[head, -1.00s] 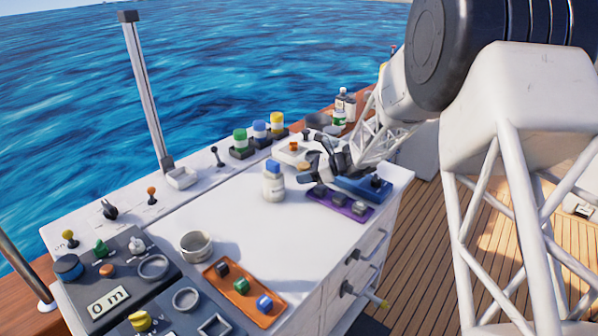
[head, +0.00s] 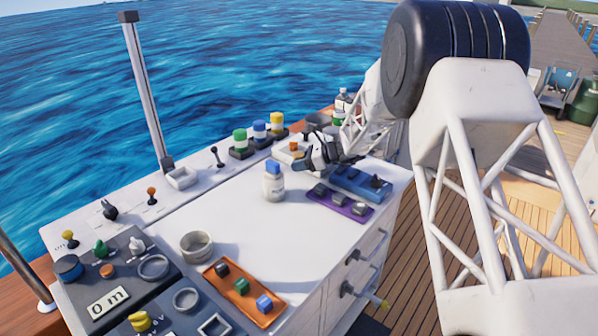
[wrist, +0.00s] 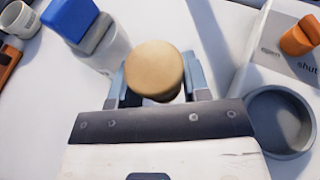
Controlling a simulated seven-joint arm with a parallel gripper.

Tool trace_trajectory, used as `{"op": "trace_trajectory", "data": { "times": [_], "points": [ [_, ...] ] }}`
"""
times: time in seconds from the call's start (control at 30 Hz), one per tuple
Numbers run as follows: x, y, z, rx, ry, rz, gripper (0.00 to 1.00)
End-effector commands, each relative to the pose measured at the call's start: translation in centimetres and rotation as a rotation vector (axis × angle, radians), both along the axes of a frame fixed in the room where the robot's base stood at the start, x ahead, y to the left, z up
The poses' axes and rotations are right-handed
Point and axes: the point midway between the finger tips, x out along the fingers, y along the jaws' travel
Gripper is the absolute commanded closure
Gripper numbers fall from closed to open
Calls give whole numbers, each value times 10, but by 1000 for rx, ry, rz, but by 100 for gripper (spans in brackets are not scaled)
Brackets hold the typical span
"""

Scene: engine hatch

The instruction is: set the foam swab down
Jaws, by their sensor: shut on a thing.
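The foam swab (wrist: 153,70) shows in the wrist view as a round tan foam end between the two fingers of my gripper (wrist: 155,82). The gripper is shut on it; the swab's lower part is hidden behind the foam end. In the head view my gripper (head: 318,155) is over the far right part of the white top (head: 250,215), behind the blue-capped bottle. I cannot make out the swab clearly there, nor whether it touches the surface.
The blue-capped bottle (head: 274,185) stands close by. A purple tray (head: 340,202) and a blue tray (head: 361,183) lie to the right. A white box with an orange knob (head: 293,149) and a grey bowl (wrist: 281,122) are near the gripper. The middle of the top is clear.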

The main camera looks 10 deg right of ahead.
Motion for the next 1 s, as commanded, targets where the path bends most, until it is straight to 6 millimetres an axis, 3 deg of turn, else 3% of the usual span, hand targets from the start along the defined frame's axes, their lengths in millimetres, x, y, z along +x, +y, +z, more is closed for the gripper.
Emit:
{"op": "trace_trajectory", "data": {
  "times": [0.43,1.0],
  "points": [
    [-1,0,-33,-1,1,0,80],
    [0,0,-40,0,0,0,80]
  ]
}}
